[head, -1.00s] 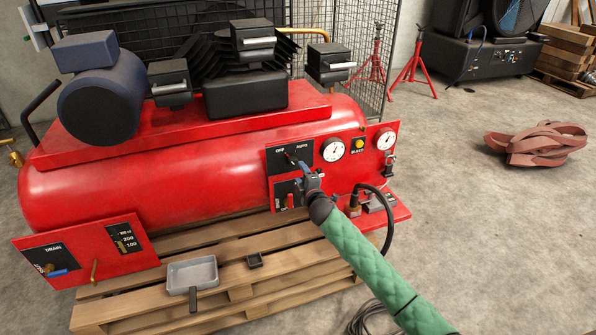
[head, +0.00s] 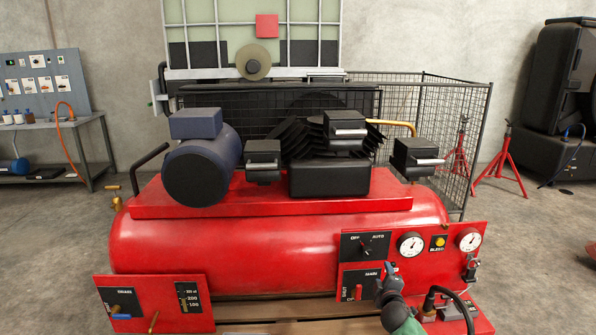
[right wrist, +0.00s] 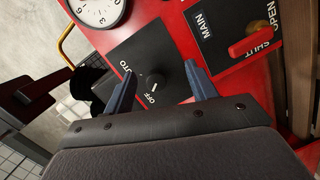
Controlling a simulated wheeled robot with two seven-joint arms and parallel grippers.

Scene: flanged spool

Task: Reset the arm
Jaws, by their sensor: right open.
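My right gripper (head: 389,269) is at the lower right of the head view, its arm in green padding coming up from the bottom edge. It is open and empty, in front of the lower valve panel. In the right wrist view the two blue-grey fingers (right wrist: 160,74) stand apart. The black OFF/AUTO knob (head: 366,247) shows above and left of the gripper in the head view. In the right wrist view the knob (right wrist: 155,83) appears between the fingers, beyond them, with no visible contact. My left gripper is in neither view.
The red compressor (head: 270,245) fills the middle on a wooden pallet (head: 275,313). Gauges (head: 411,245), a yellow bleed button (head: 439,242) and a red main valve handle (right wrist: 255,44) are close by the gripper. A wire cage (head: 440,130) stands behind; open floor lies at right (head: 535,240).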

